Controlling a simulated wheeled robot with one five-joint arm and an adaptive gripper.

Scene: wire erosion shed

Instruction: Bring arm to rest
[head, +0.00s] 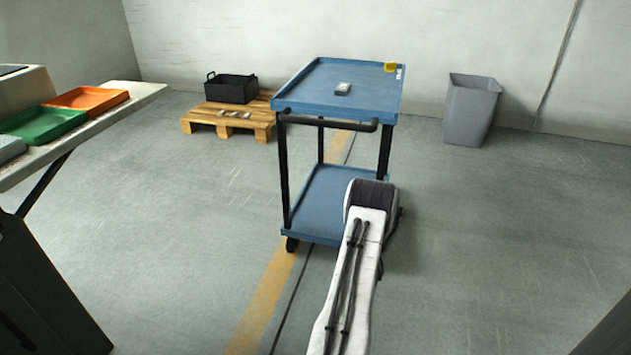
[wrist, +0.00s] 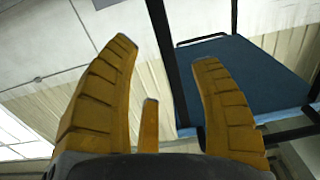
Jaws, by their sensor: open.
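My arm (head: 352,270) reaches forward from the bottom of the head view, with its dark joint (head: 370,194) in front of the cart's right side. My gripper (wrist: 165,50) shows only in the wrist view; the head view does not show it. Its two ribbed yellow-brown fingers are spread apart, with nothing held between them. A blue cart surface (wrist: 245,75) and a dark post (wrist: 161,50) lie beyond the fingers in the wrist view.
The blue cart (head: 300,95) carries a small grey item (head: 342,88) and a yellow object (head: 390,67). A pallet (head: 195,118) with a black crate (head: 231,89) and a grey bin (head: 470,112) stand behind. A table (head: 140,92) with trays is left. Floor at right is clear.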

